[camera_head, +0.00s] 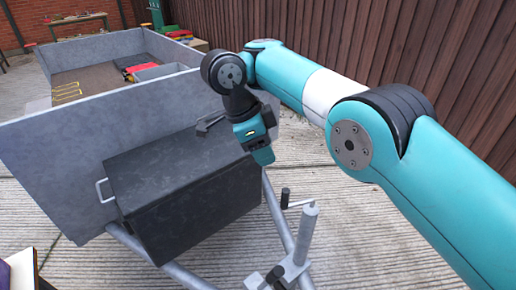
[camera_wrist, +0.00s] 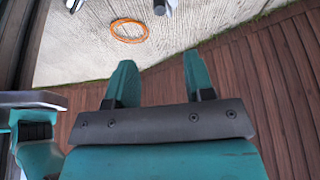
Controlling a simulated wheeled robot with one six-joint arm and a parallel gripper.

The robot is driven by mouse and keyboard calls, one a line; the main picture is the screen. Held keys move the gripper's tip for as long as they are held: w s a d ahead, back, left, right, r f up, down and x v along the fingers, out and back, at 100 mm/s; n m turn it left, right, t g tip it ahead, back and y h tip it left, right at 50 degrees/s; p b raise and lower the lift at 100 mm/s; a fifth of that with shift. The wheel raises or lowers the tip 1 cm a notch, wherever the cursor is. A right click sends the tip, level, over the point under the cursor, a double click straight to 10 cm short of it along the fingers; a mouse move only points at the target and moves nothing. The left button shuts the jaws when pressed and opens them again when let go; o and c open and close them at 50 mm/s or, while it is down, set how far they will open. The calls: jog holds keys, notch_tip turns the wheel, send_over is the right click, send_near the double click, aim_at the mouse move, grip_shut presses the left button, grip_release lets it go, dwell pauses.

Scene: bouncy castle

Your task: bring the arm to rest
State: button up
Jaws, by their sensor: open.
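My arm, teal with a white band and dark joints, reaches in from the right of the head view and bends down at its wrist. My gripper (camera_head: 263,155) hangs at its end, pointing down, beside the right end of a dark box. In the wrist view my gripper (camera_wrist: 158,72) shows two teal fingers standing well apart. It is open, with nothing between the fingers.
A grey metal trailer (camera_head: 80,145) stands at the left, with the dark box (camera_head: 190,185) at its front. A crank post (camera_head: 302,235) rises from its drawbar. A brown plank fence (camera_head: 330,35) runs behind my arm. An orange ring (camera_wrist: 129,30) lies on the ground.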

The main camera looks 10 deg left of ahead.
jog(key=s+d+r+m+g+y, duration=0.3)
jog(key=s+d+r+m, duration=0.3)
jog(key=m, duration=0.7)
jog(key=s+d+r+m+g+y, duration=0.25)
jog(key=d+r+m, duration=0.45)
jog(key=m, duration=0.7)
jog(key=s+d+f+m+t+y, duration=0.1)
jog(key=s+d+m, duration=0.5)
jog(key=m, duration=0.6)
jog(key=s+d+f+m+t+y+p, duration=0.1)
jog(key=s+d+f+m+t+y, duration=0.1)
jog(key=s+d+m, duration=0.4)
jog(key=s+m+t, duration=0.1)
jog(key=m, duration=0.4)
jog(key=shift+s+f+m, duration=0.15)
jog(key=shift+f+m, duration=0.2)
jog(key=shift+m, duration=0.05)
jog(key=shift+d, duration=0.1)
